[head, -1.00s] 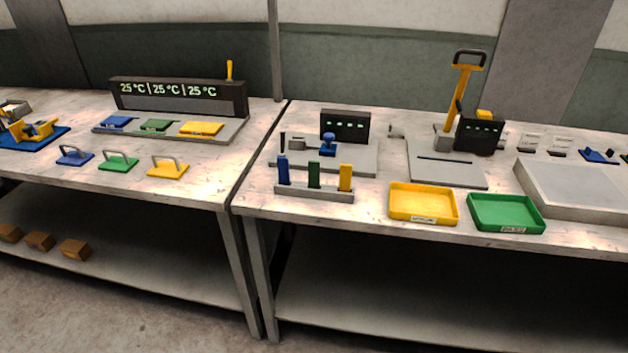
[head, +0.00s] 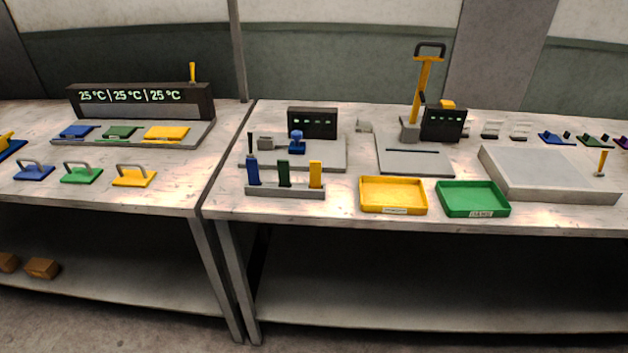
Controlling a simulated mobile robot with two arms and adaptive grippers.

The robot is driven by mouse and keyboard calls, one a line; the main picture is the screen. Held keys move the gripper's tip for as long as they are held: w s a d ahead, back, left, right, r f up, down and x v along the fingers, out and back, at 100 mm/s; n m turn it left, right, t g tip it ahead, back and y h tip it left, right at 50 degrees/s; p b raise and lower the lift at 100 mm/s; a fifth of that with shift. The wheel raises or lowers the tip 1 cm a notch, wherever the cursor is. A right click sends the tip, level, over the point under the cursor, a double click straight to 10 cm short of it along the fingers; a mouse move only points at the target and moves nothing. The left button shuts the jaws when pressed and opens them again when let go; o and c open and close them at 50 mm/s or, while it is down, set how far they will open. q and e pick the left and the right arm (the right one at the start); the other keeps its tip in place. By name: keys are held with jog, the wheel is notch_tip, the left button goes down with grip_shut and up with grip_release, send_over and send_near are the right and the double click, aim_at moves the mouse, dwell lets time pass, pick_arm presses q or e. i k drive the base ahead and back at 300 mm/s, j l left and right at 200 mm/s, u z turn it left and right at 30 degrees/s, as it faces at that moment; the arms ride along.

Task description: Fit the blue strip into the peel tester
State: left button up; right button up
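The blue strip (head: 252,171) stands upright at the left end of a grey rack (head: 286,192) on the right-hand table, beside a dark green strip (head: 284,174) and a yellow strip (head: 316,174). Just behind the rack is a grey-based device with a small clamp block, a blue knob (head: 297,142) and a dark display (head: 312,122); it looks like the peel tester (head: 330,160). The rack and strips hide part of its front. Neither of my grippers shows in the head view.
Yellow (head: 394,196) and green (head: 473,199) trays sit right of the rack near the front edge. Behind them stands a press with a yellow lever (head: 423,88). A grey slab (head: 550,172) lies at the right. A gap separates the left table (head: 150,200) with its handled plates.

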aim_at(317, 124)
jog(key=i+j, duration=1.1)
jog(key=i, duration=0.15)
